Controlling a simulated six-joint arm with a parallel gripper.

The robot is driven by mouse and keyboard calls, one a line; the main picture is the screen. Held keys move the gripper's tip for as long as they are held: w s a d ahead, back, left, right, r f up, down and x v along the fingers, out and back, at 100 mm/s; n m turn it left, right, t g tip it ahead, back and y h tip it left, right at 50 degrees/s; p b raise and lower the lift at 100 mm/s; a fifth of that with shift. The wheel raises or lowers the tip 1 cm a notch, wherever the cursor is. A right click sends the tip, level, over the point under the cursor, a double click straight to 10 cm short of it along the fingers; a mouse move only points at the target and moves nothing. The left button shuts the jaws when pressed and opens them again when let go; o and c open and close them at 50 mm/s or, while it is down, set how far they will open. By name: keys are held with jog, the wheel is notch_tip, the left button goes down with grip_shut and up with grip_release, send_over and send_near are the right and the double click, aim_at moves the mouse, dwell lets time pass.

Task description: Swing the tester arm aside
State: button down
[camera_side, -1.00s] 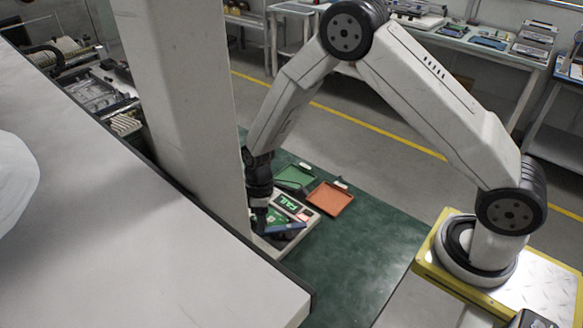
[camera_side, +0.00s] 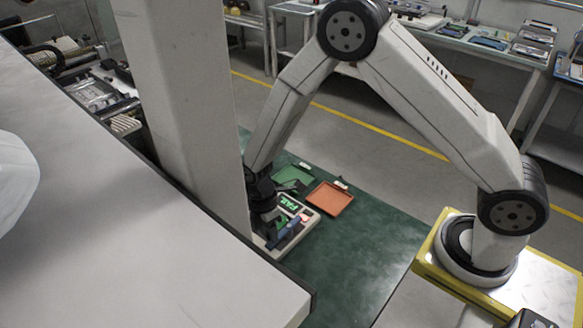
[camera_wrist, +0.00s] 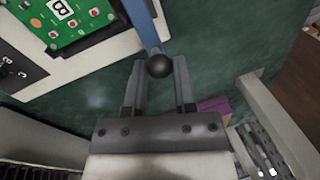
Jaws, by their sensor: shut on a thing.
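The tester (camera_side: 308,219) is a pale box on the green mat, with a green board and a display reading FAIL; a red light shows beside it. Its blue tester arm (camera_side: 286,234) lies diagonally at the front of the box. In the wrist view the blue arm (camera_wrist: 142,22) ends in a black ball knob (camera_wrist: 159,66). My gripper (camera_wrist: 160,70) is shut on this knob, one finger on each side. The green board (camera_wrist: 68,22) and part of the pale housing show at the upper left there. In the side view my gripper (camera_side: 264,222) is partly hidden by the grey column.
A green tray (camera_side: 294,177) and an orange tray (camera_side: 329,198) lie empty behind the tester on the green mat (camera_side: 375,240). A tall grey column (camera_side: 190,110) and a pale surface (camera_side: 150,225) stand in front at left. The mat's right side is clear.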

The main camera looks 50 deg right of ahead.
dwell(0.3)
jog(key=shift+c, duration=2.1)
grip_release()
jog(key=shift+r, duration=0.1)
notch_tip(320, 180, up, 8)
jog(key=w, duration=0.1)
jog(key=shift+w+d+f, duration=0.2)
jog(key=shift+f, duration=0.05)
jog(key=s+d+r+m+t, duration=0.4)
jog(key=s+d+r+m, duration=0.4)
jog(key=m, duration=0.7)
jog(key=s+d, duration=0.2)
jog(key=s, duration=0.1)
jog(key=shift+s+d+r+m+t, duration=0.2)
jog(key=shift+m+t, duration=0.2)
